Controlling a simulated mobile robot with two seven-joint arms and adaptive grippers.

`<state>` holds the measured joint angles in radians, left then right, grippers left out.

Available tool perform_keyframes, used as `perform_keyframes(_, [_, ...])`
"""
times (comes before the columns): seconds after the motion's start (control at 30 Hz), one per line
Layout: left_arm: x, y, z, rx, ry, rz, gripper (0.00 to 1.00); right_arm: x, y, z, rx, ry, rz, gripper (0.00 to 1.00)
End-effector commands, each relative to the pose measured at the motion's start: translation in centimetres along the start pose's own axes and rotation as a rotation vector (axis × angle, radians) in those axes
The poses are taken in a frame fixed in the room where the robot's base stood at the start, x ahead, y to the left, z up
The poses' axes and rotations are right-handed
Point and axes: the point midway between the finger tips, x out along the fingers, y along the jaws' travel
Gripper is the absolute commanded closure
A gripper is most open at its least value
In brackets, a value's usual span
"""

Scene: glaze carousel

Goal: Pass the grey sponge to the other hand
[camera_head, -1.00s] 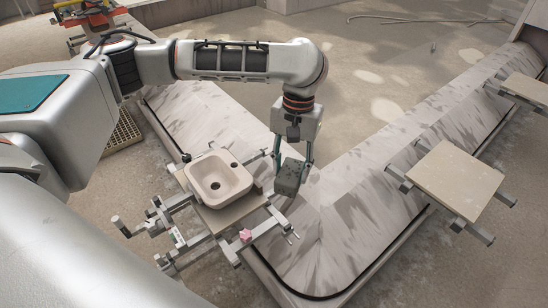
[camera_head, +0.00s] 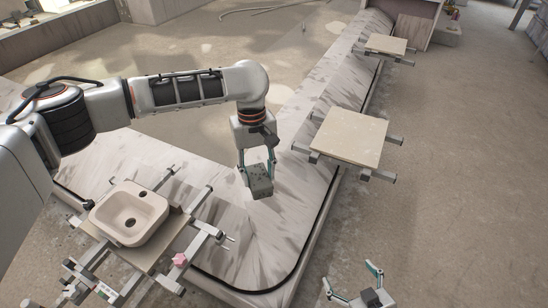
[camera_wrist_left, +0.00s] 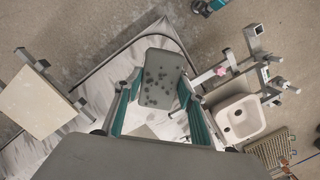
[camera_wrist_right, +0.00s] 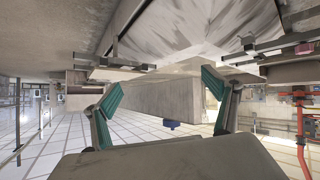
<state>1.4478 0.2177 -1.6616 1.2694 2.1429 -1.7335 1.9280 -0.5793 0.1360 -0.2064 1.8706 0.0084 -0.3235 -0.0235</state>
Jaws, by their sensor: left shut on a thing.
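The grey sponge (camera_head: 260,181) is a small block with dark spots on one face. My left gripper (camera_head: 257,168) is shut on it and holds it above the grey-streaked carousel surface. The left wrist view shows the spotted face of the sponge (camera_wrist_left: 160,78) between the fingers of the left gripper (camera_wrist_left: 158,88). My right gripper (camera_head: 354,284) is at the bottom edge of the head view, apart from the sponge, with its fingers spread and nothing between them. The right wrist view also shows the right gripper (camera_wrist_right: 162,88) open and empty.
A beige basin (camera_head: 130,213) sits on a board at the left. A flat board on brackets (camera_head: 350,137) stands right of the sponge, and another board (camera_head: 386,44) is farther back. A pink piece (camera_head: 180,260) is on the frame below the basin.

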Motion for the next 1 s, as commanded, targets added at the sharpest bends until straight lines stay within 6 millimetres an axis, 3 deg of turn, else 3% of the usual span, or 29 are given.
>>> perform_keyframes(0.2, [0.0, 0.0, 0.0, 0.001, 0.000, 0.000, 0.85, 5.7, -0.2, -9.4, -0.129, 0.212, -0.026, 0.14])
perform_keyframes(0.5, [0.0, 0.0, 0.0, 0.001, 0.000, 0.000, 0.85, 10.8, -0.5, -22.7, -0.346, 0.499, -0.048, 0.14])
perform_keyframes(0.8, [-0.1, 0.0, 0.0, 0.001, 0.000, 0.000, 0.85, 12.9, -0.7, -35.1, -0.619, 0.763, -0.043, 0.14])
perform_keyframes(1.0, [0.0, 0.0, 0.0, 0.001, 0.000, 0.000, 0.85, 13.0, -3.5, -41.4, -0.964, 0.942, -0.027, 0.14])
